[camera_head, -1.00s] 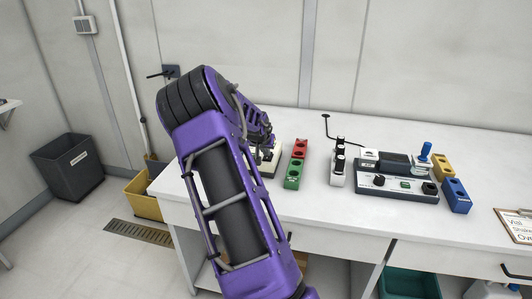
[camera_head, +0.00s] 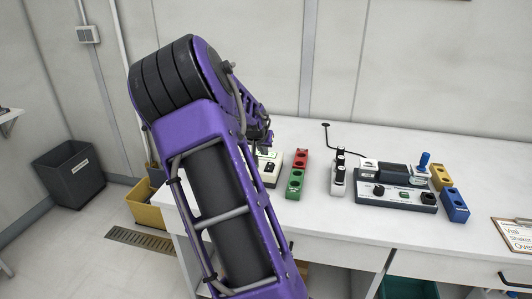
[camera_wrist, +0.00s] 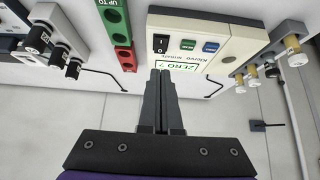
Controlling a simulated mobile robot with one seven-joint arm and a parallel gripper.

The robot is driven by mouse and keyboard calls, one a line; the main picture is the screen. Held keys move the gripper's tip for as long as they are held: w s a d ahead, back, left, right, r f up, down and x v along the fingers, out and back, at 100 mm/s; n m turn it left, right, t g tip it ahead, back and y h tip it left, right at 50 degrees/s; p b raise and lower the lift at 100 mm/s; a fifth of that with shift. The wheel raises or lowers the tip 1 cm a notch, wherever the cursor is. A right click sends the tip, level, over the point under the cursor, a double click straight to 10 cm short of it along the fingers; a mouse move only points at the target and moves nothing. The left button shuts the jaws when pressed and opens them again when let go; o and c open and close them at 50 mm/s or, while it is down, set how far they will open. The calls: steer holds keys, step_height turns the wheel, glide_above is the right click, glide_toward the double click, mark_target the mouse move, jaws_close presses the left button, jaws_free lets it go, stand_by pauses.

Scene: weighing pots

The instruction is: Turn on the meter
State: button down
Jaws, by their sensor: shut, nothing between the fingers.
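The meter is a cream box (camera_wrist: 205,42) with a black rocker switch (camera_wrist: 160,43), a green button (camera_wrist: 188,45) and a blue button (camera_wrist: 210,47). A small label with green letters (camera_wrist: 178,64) sits on its near edge, seeming to read "ZERO ?". In the head view the meter (camera_head: 269,172) stands at the table's left end, partly hidden by my arm. My gripper (camera_wrist: 160,72) is shut and empty. In the wrist view its tips lie just below the rocker switch, over the meter's near edge; I cannot tell whether they touch.
A red and green block (camera_head: 298,172) stands just right of the meter. In the wrist view, gold-capped vials (camera_wrist: 268,70) sit close on the meter's other side.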

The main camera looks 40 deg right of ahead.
steer(key=shift+s+a+r, duration=0.8)
steer(key=shift+a+r, duration=0.1)
